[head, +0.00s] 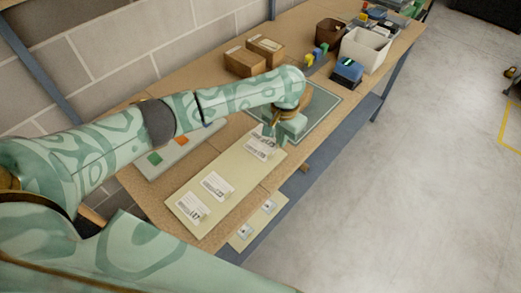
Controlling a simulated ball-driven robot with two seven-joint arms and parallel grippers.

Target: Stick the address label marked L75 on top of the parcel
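A cream board (238,190) on the bench carries white printed labels. One label (190,208) lies at its near end, another (217,186) lies further along, and a label (262,146) is at the far end. The print is too small to read surely, so I cannot tell which is L75. My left gripper (279,136) points down over the far end of the board, close to the far label. Its fingertips are partly hidden, and I cannot tell whether it touches or holds the label. Two brown cardboard boxes (243,62) (265,47) stand by the wall. My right gripper is out of view.
A dark framed mat (324,109) lies beyond my gripper, partly behind my arm. A white bin (364,48), a brown bin (329,32) and a blue-topped item (347,73) stand further back. A grey strip with coloured squares (155,158) lies left.

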